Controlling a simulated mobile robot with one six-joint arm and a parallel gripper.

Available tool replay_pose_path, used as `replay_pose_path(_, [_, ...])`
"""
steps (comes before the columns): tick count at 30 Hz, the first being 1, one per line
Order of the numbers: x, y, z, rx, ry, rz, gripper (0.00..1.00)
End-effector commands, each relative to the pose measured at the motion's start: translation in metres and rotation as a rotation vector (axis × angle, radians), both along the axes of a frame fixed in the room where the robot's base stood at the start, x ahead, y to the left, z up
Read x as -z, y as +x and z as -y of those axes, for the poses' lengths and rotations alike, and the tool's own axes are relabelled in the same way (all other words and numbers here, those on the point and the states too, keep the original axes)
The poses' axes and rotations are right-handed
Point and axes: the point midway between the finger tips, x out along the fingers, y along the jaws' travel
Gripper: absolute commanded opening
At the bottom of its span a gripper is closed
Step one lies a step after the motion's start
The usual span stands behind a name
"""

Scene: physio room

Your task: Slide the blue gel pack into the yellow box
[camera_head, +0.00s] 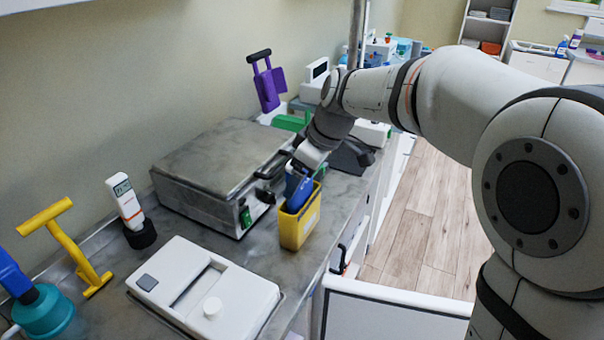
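The yellow box (291,232) stands upright on the grey counter, near its front edge, to the right of a metal case. The blue gel pack (299,192) is upright at the mouth of the box, its lower end behind the rim, so it seems partly inside. My gripper (298,172) is right above the box, at the top of the gel pack. Its fingers are small and dark here, and they appear to be around the pack's upper end. Whether they are closed on it is not clear.
A metal case (222,157) stands close behind and left of the box. A white device (203,287) lies on the counter in front. A yellow T-handled tool (67,245) and a white handheld meter (126,203) stand at left. The counter's front edge is close to the box.

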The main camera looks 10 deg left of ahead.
Motion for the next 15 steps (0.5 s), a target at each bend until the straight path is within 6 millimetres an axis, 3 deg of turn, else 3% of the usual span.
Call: replay_pose_path(15, [0.0086,0.0003,0.0001,0.000,0.001,0.001,0.48])
